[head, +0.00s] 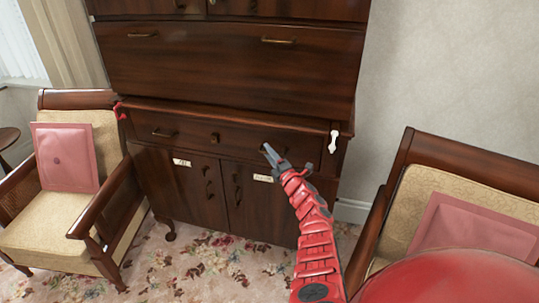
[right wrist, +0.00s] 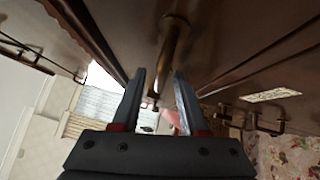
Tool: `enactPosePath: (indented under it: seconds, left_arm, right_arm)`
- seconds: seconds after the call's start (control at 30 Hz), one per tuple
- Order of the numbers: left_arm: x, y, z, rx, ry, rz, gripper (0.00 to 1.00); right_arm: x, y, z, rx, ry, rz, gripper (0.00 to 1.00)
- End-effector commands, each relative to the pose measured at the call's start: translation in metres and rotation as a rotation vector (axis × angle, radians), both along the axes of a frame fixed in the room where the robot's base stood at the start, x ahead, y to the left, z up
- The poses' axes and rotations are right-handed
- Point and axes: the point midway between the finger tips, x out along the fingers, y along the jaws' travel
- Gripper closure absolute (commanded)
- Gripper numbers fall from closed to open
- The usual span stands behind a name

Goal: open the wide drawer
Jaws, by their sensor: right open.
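A dark wood cabinet stands ahead, with a wide drawer (head: 228,136) across its lower section, closed flush. A brass handle (head: 163,133) shows at the left of this drawer. My right gripper (head: 268,150) is open at the right part of the drawer front and covers the handle area there. In the right wrist view, a brass handle (right wrist: 168,50) lies in line with the gap between the open fingers (right wrist: 158,72); I cannot tell whether it is between them or just beyond. My left gripper is out of view.
Another wide closed front (head: 210,65) with two handles is above. Doors (head: 185,188) with paper labels are below. A chair with a pink cushion (head: 65,158) stands left, another chair (head: 460,170) right. A small white object (head: 333,142) is at the cabinet's right edge. Flowered carpet (head: 220,262) lies in front.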

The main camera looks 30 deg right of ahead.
Motion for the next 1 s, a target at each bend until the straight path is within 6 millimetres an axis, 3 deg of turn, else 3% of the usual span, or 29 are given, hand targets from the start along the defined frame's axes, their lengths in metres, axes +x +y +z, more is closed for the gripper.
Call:
enactPosePath:
  seconds: [0.27, 0.53, 1.0]
  left_arm:
    - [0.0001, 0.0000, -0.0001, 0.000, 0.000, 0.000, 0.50]
    - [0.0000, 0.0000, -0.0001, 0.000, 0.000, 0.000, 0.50]
    - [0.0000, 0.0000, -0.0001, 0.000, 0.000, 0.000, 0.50]
  right_arm:
    - [0.0008, -0.0004, 0.0006, -0.001, 0.000, -0.001, 0.56]
    - [0.0006, -0.0006, 0.0004, -0.001, 0.000, -0.001, 1.00]
    - [0.0004, -0.0007, 0.0001, 0.000, 0.001, -0.001, 1.00]
